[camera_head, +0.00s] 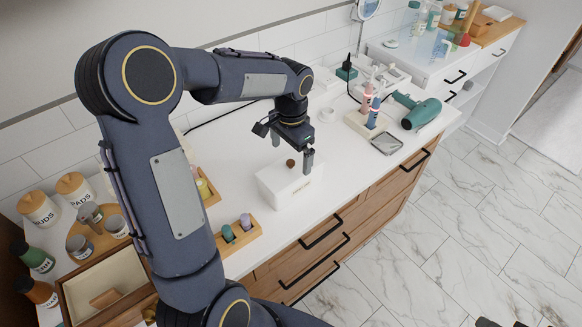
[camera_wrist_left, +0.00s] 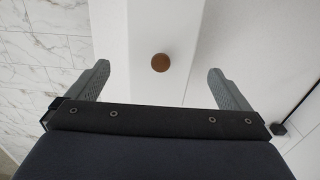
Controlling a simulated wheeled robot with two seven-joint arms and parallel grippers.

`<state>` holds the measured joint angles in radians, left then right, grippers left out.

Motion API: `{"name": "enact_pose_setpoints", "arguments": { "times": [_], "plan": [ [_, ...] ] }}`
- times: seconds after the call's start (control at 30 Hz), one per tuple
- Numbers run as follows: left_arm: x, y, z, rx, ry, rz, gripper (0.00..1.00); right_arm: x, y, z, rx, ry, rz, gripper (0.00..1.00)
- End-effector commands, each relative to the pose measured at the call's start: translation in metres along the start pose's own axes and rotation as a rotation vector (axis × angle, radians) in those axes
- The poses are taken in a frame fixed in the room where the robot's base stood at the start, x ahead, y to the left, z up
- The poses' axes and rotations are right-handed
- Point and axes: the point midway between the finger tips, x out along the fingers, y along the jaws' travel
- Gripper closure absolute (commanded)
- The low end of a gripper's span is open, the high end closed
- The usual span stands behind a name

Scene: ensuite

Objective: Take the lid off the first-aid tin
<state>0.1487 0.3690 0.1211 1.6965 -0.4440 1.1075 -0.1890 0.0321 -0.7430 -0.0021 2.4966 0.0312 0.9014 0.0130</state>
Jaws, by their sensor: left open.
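The first-aid tin (camera_head: 289,192) is a white box with a small label on its front, standing on the white counter. A round brown knob (camera_head: 291,163) sits on top of its white lid (camera_wrist_left: 158,25). My left gripper (camera_head: 292,153) is open above the tin, its fingers pointing down on either side of the knob. In the left wrist view the knob (camera_wrist_left: 161,62) lies between the fingertips, a little ahead of them, and nothing is held. The seam between lid and box is hard to make out. A dark piece at the bottom right edge of the head view may be part of my right gripper; its fingers cannot be made out.
A wooden holder (camera_head: 238,238) with small bottles stands left of the tin. A toothbrush stand (camera_head: 366,124) and a teal hair dryer (camera_head: 416,109) are to the right. The counter (camera_head: 335,160) right of the tin is clear. Drawer handles (camera_head: 321,232) stick out in front.

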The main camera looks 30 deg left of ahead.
Motion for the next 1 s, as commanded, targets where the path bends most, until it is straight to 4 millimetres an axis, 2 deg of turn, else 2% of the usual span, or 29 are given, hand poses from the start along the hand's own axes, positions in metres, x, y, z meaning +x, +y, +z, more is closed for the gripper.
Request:
{"name": "enact_pose_setpoints", "arguments": {
  "times": [0.23,0.53,0.87,1.0],
  "plan": [
    [0.036,0.000,0.000,-0.001,-0.003,0.003,0.00,-0.007,-0.003,-0.004,0.000,0.000,0.000,0.64],
    [0.042,0.000,0.000,-0.002,0.001,0.001,0.00,-0.007,-0.003,-0.004,0.000,0.000,0.000,0.64],
    [0.042,0.000,0.000,-0.002,0.001,0.001,0.41,-0.007,-0.003,-0.004,0.000,0.000,0.000,0.64],
    [0.042,0.000,0.000,-0.002,0.001,0.001,0.41,-0.007,-0.003,-0.004,0.000,0.000,0.000,0.64]
  ]
}}
